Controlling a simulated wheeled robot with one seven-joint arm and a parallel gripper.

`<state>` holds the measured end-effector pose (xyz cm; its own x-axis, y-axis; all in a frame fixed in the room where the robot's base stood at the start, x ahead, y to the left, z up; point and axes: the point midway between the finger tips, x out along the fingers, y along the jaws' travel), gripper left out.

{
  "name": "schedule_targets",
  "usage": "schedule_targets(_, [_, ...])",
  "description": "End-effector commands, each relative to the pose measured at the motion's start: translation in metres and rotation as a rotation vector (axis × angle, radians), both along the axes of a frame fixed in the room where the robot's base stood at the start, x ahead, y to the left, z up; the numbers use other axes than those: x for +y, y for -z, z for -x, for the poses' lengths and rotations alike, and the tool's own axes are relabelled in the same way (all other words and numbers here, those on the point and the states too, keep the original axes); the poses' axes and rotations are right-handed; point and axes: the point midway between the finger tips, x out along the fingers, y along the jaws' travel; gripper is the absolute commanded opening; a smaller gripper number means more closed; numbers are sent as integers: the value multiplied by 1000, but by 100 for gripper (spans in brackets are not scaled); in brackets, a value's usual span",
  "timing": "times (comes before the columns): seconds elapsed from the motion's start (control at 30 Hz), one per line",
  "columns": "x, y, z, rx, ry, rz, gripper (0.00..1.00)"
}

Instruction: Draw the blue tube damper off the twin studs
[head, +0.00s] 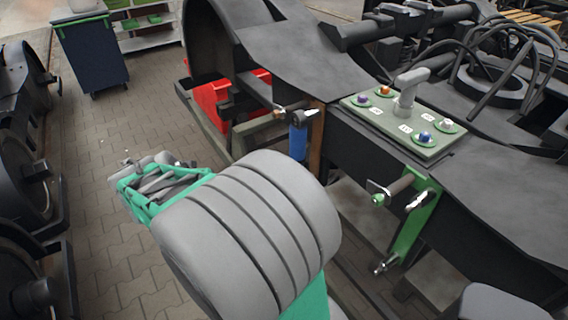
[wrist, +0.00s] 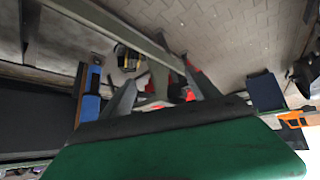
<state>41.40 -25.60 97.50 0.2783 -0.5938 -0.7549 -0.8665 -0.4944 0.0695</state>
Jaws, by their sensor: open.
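The blue tube damper (head: 298,142) hangs upright on the side of the dark bogie frame, beside a brown strip. Its upper end meets a metal fitting with a light lever (head: 311,113); its lower end is hidden behind my arm. The twin studs are not clearly distinguishable. In the wrist view the blue damper (wrist: 92,92) is at the left, outside my fingers. My gripper (wrist: 162,88) is open and empty, its two grey fingers apart. In the head view my gripper (head: 128,172) is out over the paved floor, left of the damper and clear of it.
A green plate with a pin and levers (head: 415,215) sits further right on the frame. A tray with coloured knobs and a grey handle (head: 405,125) lies on top. Red bins (head: 215,103) stand behind the damper. A dark cabinet (head: 90,52) is at the back left; paved floor between is clear.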

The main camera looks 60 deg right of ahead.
Motion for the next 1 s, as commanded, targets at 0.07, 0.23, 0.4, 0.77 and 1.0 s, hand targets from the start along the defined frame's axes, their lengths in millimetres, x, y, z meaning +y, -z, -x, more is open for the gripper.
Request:
schedule_targets(0.07, [-71, 31, 19, -52, 221, 142, 70])
schedule_targets(0.23, [-190, 41, 85, -164, 539, 541, 70])
schedule_targets(0.4, [-233, 30, 125, -213, 606, 819, 70])
schedule_targets(0.77, [-287, 21, 137, -220, 608, 849, 70])
schedule_targets(1.0, [-311, 22, 139, -222, 604, 847, 70])
